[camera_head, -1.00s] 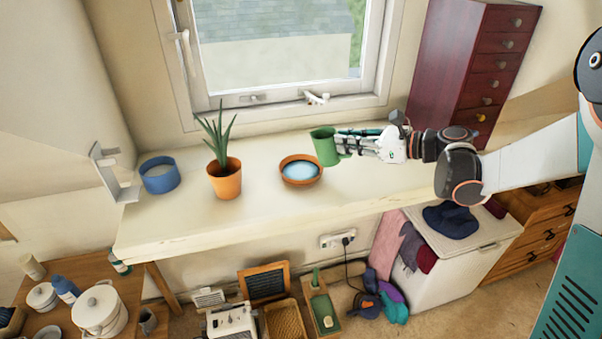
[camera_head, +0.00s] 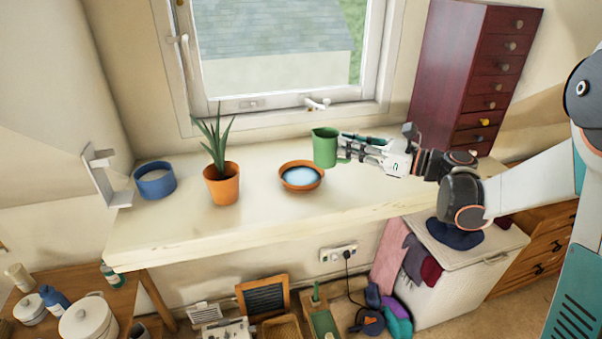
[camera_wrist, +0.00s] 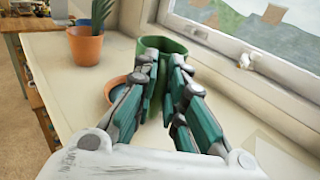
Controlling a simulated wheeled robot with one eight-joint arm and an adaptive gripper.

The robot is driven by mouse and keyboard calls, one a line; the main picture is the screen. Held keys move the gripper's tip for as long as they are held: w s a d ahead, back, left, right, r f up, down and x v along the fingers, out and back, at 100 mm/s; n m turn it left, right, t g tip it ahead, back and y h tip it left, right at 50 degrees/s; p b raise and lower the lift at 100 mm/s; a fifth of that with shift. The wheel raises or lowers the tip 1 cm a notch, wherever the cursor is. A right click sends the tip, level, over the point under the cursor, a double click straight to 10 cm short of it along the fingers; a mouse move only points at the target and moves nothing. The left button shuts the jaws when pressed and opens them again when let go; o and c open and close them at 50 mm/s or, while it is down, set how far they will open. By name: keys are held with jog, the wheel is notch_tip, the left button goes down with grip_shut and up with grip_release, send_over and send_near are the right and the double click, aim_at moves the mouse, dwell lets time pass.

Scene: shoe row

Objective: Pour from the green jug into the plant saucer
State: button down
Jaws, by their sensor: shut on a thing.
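The green jug (camera_head: 325,148) is in my gripper (camera_head: 350,150), close to the right of the plant saucer in the head view. The jug looks upright, its base near the height of the saucer's rim; I cannot tell whether it touches the shelf. The saucer (camera_head: 302,187) is a terracotta dish with pale bluish contents. In the wrist view my gripper's fingers (camera_wrist: 160,95) are shut on the jug (camera_wrist: 172,46), and hide most of it. A part of the saucer (camera_wrist: 112,92) shows left of the fingers.
A potted plant (camera_head: 222,184) in a terracotta pot stands left of the saucer. A blue bowl (camera_head: 155,180) and a grey bracket (camera_head: 100,175) are at the far left. A window (camera_head: 280,60) is behind. The shelf front (camera_head: 240,220) is clear.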

jog(key=d+r+p, duration=0.1)
jog(key=d+r, duration=0.2)
jog(key=d, duration=0.3)
jog(key=shift+s+d, duration=0.3)
jog(key=shift+s, duration=0.1)
